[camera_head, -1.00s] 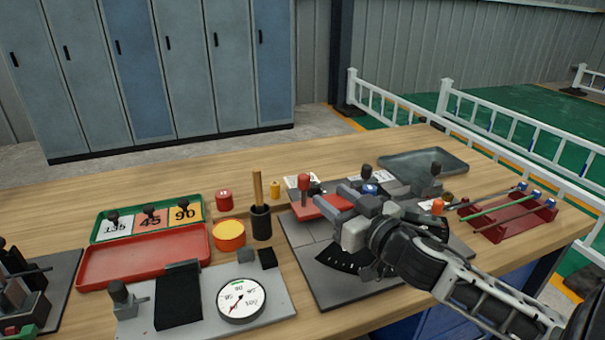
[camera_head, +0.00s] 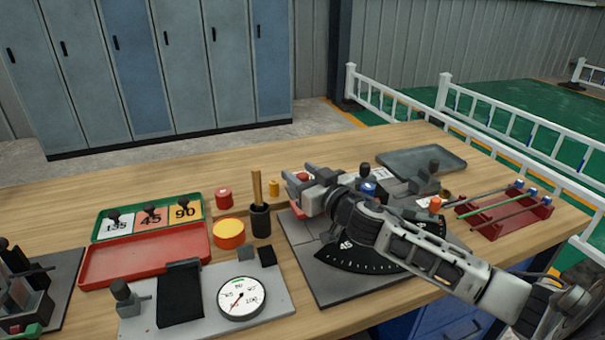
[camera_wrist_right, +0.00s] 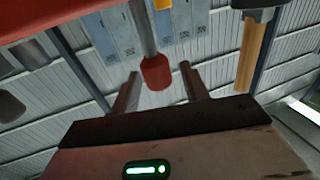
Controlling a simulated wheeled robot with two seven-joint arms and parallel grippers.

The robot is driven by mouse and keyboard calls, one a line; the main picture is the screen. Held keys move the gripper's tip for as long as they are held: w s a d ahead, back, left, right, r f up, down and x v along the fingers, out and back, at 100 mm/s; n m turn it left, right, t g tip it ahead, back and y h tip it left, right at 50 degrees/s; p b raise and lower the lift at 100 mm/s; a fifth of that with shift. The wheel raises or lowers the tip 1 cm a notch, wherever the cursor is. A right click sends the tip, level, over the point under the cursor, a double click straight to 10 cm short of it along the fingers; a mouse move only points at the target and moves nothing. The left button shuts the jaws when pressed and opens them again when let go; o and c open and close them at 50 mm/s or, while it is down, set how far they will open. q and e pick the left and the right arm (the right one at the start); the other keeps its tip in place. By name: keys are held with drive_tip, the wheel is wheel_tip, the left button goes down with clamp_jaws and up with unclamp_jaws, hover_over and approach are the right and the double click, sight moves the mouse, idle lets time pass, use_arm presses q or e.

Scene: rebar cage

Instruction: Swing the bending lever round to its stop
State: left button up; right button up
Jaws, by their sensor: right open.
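The bending lever is a red arm (camera_head: 297,211) on the grey bender plate, mostly hidden behind my right gripper in the head view. Its upright handle has a red knob (camera_wrist_right: 156,72) on a grey stem. My right gripper (camera_head: 300,182) is open at the lever handle, pointing left. In the right wrist view the knob shows between the two spread fingers (camera_wrist_right: 160,85), with gaps on both sides. A black angle scale (camera_head: 365,258) shows on the plate under my right arm. My left gripper is not in view.
A dial gauge (camera_head: 241,298) lies in front. A dark red rack (camera_head: 505,213) with rods stands right. The back of the table is fairly clear.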

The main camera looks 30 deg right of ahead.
clamp_jaws()
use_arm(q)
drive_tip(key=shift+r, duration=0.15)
use_arm(e)
drive_tip(key=shift+s, duration=0.1)
